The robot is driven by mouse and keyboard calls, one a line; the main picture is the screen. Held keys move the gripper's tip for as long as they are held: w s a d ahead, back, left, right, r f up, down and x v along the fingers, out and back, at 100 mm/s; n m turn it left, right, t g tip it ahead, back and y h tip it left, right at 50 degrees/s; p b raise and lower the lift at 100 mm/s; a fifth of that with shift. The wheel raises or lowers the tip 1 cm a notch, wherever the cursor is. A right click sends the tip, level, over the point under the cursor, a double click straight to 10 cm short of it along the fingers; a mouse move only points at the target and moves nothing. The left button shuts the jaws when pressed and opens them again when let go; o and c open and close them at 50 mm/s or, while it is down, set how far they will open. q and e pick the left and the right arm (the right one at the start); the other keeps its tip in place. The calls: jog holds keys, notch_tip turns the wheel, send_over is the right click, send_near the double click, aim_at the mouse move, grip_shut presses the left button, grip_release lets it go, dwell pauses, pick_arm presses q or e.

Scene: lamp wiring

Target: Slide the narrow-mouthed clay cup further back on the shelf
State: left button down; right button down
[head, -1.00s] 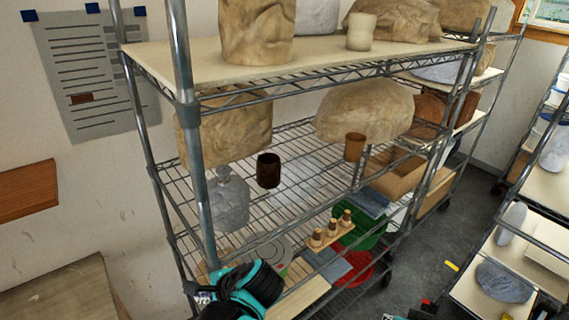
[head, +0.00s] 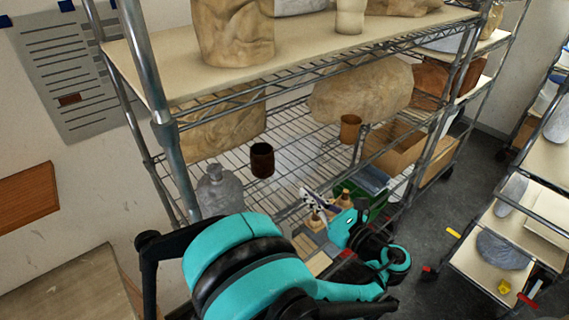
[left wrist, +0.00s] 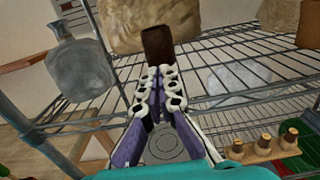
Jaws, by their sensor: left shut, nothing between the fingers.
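A dark brown cup (head: 262,160) stands upright on the middle wire shelf, and an orange-brown cup (head: 350,128) stands to its right. A cream cup (head: 350,17) stands on the upper board. I cannot tell for sure which mouth is narrowest. My left gripper (head: 307,196) is shut and empty, in front of the middle shelf, to the lower right of the dark cup in the head view. In the left wrist view, the closed fingers (left wrist: 157,72) point at the dark cup (left wrist: 157,46), just beyond their tips; contact cannot be judged. My right gripper is not in view.
A grey jug (head: 220,192) stands left of the dark cup. Large clay-coloured lumps (head: 360,90) sit behind the cups. A wooden block with several pegs (left wrist: 265,146) lies lower right. Metal posts (head: 150,65) and the upper shelf edge bound the space.

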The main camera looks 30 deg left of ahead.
pick_arm(q)
send_near(256, 153)
jog(key=shift+w+a, duration=0.15)
jog(key=shift+a, duration=0.1)
jog(key=shift+w+a, duration=0.15)
jog(key=shift+w, duration=0.05)
jog(key=b+x, duration=0.1)
jog(key=x, duration=0.8)
jog(key=shift+a+f+b, duration=0.15)
jog(key=shift+a+b, duration=0.2)
jog(key=shift+w+a, duration=0.25)
jog(key=shift+a, duration=0.1)
jog(key=shift+d, duration=0.1)
